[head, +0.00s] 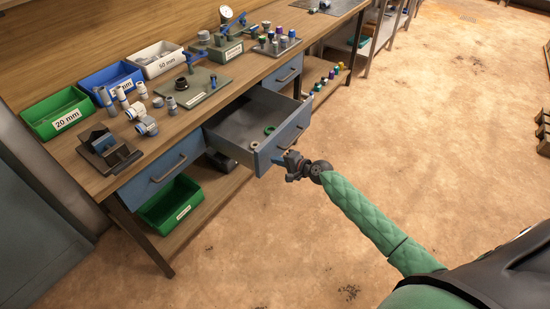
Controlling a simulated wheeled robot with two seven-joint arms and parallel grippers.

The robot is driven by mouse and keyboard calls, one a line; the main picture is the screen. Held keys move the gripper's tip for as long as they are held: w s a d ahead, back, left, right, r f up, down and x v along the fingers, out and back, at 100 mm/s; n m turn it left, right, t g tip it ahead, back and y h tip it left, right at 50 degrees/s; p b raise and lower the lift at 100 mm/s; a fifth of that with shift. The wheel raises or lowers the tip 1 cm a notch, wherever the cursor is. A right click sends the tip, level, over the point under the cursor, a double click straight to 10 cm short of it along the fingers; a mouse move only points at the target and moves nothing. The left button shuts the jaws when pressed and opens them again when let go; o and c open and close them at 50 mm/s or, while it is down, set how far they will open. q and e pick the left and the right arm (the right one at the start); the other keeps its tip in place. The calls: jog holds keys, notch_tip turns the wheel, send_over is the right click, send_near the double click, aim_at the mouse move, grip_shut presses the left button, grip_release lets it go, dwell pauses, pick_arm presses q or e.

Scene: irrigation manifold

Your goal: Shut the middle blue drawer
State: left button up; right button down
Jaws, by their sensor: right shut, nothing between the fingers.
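The middle blue drawer (284,140) stands pulled out from under the wooden workbench. Its grey inside is visible and holds a green ring (269,130) and a pale ring (254,145). My right gripper (284,160) is shut and empty at the drawer's front, close to its handle. I cannot tell whether it touches the front. My left gripper is not in view.
Another blue drawer (160,172) to the left and one to the right (284,72) sit closed. Bins, fittings and plates crowd the bench top (200,118). A green bin (168,204) stands on the lower shelf. The floor in front is clear.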

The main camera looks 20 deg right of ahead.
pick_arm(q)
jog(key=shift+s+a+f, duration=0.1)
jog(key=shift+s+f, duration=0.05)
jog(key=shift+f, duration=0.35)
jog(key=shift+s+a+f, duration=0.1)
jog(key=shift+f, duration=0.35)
pick_arm(e)
jog(key=shift+w+a, duration=0.4)
jog(key=shift+w, duration=0.1)
